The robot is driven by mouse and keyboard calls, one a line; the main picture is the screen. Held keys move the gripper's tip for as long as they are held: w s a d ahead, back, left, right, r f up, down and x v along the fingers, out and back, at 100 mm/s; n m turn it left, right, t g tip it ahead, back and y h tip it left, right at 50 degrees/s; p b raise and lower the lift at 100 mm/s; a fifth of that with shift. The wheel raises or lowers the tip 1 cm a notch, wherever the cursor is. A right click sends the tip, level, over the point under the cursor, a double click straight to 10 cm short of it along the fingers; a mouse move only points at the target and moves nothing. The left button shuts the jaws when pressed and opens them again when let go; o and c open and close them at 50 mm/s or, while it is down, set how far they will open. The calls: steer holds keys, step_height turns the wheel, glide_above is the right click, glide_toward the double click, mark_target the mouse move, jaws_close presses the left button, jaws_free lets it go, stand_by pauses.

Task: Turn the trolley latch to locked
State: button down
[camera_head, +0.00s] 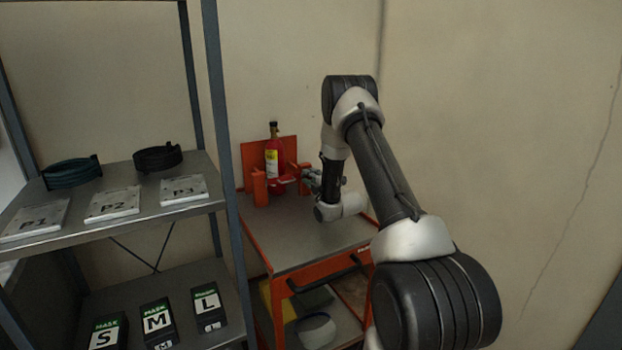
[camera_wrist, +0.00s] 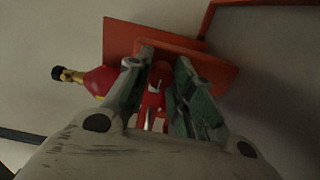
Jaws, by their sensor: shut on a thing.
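The trolley (camera_head: 322,232) is orange with a grey top. My gripper (camera_head: 306,177) is at the bracket's right side, just right of the cylinder. In the wrist view my gripper (camera_wrist: 157,75) has its two fingers on either side of a red latch piece (camera_wrist: 154,100) and is shut on it. The cylinder (camera_wrist: 100,80) lies to the left there. The latch's exact angle is partly hidden by the fingers.
A metal shelf (camera_head: 120,225) stands at the left, with hose coils (camera_head: 158,158), plates marked P1 to P3 and boxes marked S, M, L. The trolley has a dark front handle (camera_head: 322,274) and a lower shelf with items. The front part of its top is clear.

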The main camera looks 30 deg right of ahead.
steer(key=shift+f+n, duration=0.1)
steer(key=shift+n, duration=0.3)
steer(key=c, duration=1.2)
jaws_free()
steer(key=shift+c, duration=0.2)
steer(key=s, duration=1.2)
steer(key=shift+d, duration=0.15)
